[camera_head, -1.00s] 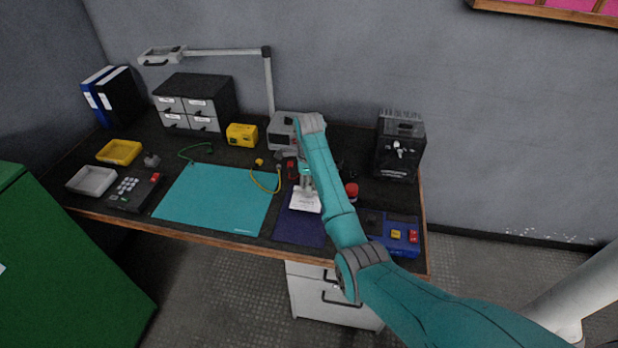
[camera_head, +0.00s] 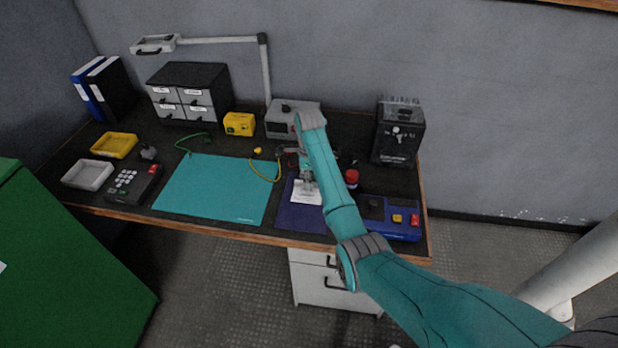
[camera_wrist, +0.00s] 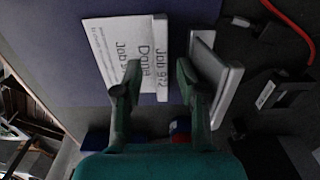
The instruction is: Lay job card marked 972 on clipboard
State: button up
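A white card (camera_head: 306,192) lies on a dark blue-purple board (camera_head: 298,219), which looks like the clipboard. A grey plate-like part (camera_wrist: 222,80), perhaps the board's clip, is beside the card's right edge. My gripper (camera_wrist: 158,72) is over the card with its two fingers apart. The card's right edge shows in the gap between the fingers. I see no finger pressing on it. In the head view my gripper (camera_head: 308,184) is partly hidden by my arm.
A teal mat (camera_head: 212,190) lies left of the board. A blue box with buttons (camera_head: 392,220) and a red-capped jar (camera_head: 351,178) stand to the right. A grey instrument (camera_head: 280,122) and a black unit (camera_head: 398,135) stand behind. The teal mat is mostly clear.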

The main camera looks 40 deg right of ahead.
jog(key=shift+r, duration=3.75)
